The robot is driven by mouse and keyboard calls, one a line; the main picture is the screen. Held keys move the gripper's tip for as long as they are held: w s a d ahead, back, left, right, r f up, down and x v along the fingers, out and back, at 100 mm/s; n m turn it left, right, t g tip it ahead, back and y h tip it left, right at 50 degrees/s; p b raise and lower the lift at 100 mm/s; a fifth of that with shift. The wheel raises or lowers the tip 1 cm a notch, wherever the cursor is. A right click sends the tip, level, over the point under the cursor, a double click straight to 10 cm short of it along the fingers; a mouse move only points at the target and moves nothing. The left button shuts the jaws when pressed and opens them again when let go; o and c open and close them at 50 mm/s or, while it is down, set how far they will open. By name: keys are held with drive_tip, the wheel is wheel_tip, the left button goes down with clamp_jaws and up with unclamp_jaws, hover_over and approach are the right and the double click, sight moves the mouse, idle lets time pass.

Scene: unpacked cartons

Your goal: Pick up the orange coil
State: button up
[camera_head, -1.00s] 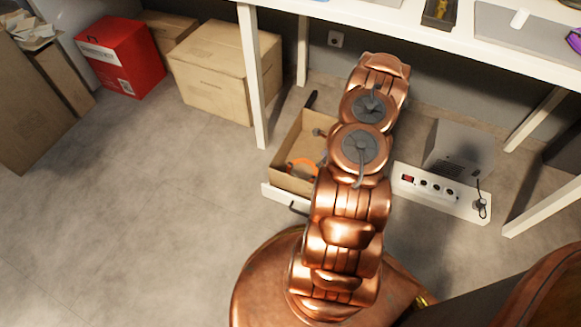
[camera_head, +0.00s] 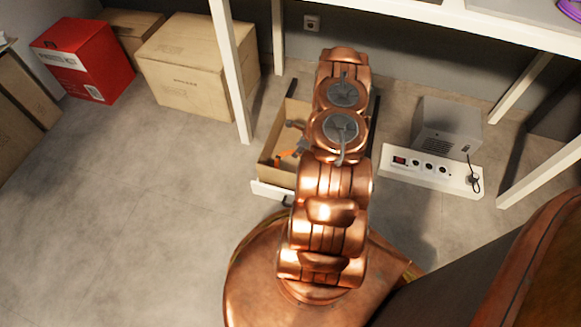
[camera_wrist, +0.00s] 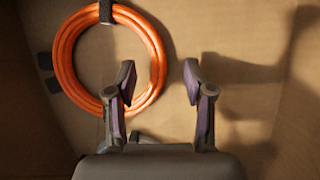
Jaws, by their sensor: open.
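The orange coil (camera_wrist: 154,62) lies on the floor of an open drawer-like box (camera_head: 270,150), bound by dark ties. In the wrist view it is at the upper left. My gripper (camera_wrist: 159,70) is open and empty, its left finger overlapping the coil's right side in the picture and its right finger to the right of the coil. I cannot tell the height of the fingers above it. In the head view, a small part of the coil (camera_head: 291,154) shows in the box; my arm hides the rest.
The box's walls stand close around my gripper, with a white front panel (camera_head: 270,190). A white power strip (camera_head: 430,175) and a grey unit (camera_head: 447,125) are to its right. White table legs (camera_head: 231,70) stand nearby. A carton (camera_head: 200,65) and red box (camera_head: 82,60) are at the upper left.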

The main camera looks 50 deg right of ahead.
drive_tip(key=shift+x, duration=0.85)
drive_tip(key=shift+s, duration=0.1)
clamp_jaws()
